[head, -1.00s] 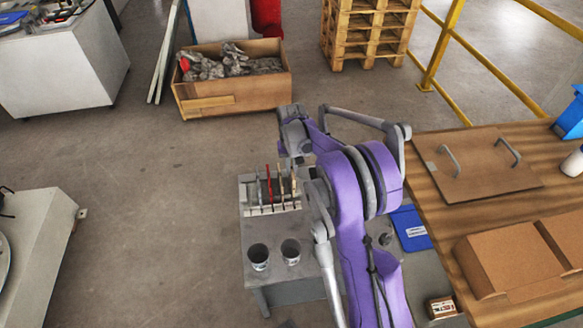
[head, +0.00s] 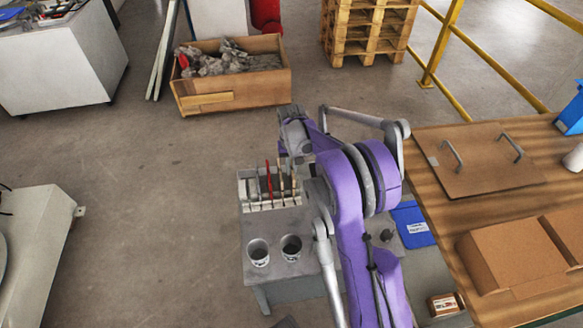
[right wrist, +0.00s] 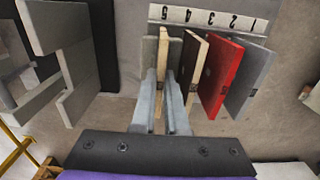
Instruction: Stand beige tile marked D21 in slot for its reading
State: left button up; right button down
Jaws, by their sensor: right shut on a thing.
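My right gripper (right wrist: 163,105) is shut on a beige tile (right wrist: 162,72), which stands upright between its two fingers in the right wrist view. No marking on this tile can be read. My left gripper is not in view.
Right of my arm are a blue folder (head: 412,224) and a wooden table (head: 440,220) with a handled board and cardboard boxes. A crate (head: 232,88) of scrap stands on the floor behind. Floor left of the stand is clear.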

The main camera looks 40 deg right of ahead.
jog(key=c, duration=0.9)
grip_release()
jog(key=shift+o, duration=0.2)
notch_tip(320, 180, up, 11)
jog(key=p, duration=0.1)
jog(key=s+a+r+n+t+p, duration=0.1)
jog(key=s+a+r+p, duration=0.25)
jog(key=a+r, duration=0.2)
jog(key=s+a+r+n+t+p, duration=0.1)
jog(key=s+a+r+n+p, duration=0.1)
jog(key=s+a+r, duration=0.4)
jog(key=s+a+n+t+p, duration=0.2)
jog(key=s+a+p, duration=0.3)
jog(key=s+a, duration=0.5)
jog(key=s+t, duration=0.1)
jog(key=s, duration=0.1)
jog(key=shift+s+f+n, duration=0.3)
jog(key=shift+s+n, duration=0.1)
